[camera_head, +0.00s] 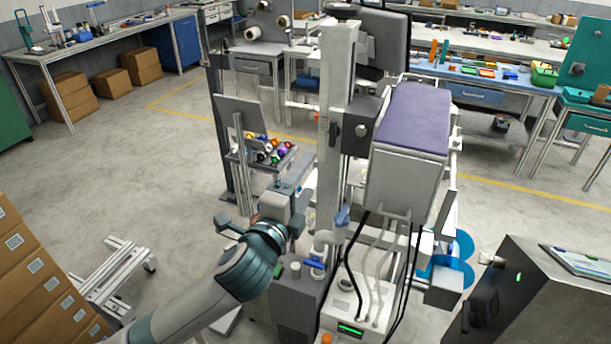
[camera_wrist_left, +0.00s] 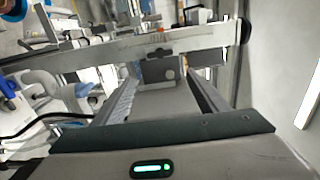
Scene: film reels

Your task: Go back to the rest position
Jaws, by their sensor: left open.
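My left arm comes in from the lower left of the head view. Its left gripper (camera_head: 297,203) is beside the tall grey machine (camera_head: 338,90), above the machine's lower tubes and fittings. In the left wrist view the left gripper (camera_wrist_left: 165,88) has its two fingers spread apart, with nothing clearly held between them. A pale metal bar of the machine crosses just beyond the fingers. The fingertips are hard to make out in the head view. My right gripper is not in view.
A small rack of colourful round items (camera_head: 270,152) stands behind the gripper. Blue discs (camera_head: 462,245) sit at the machine's right. Stacked cartons (camera_head: 35,280) and a metal frame (camera_head: 112,272) stand at left. Open floor (camera_head: 150,175) lies left of the machine.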

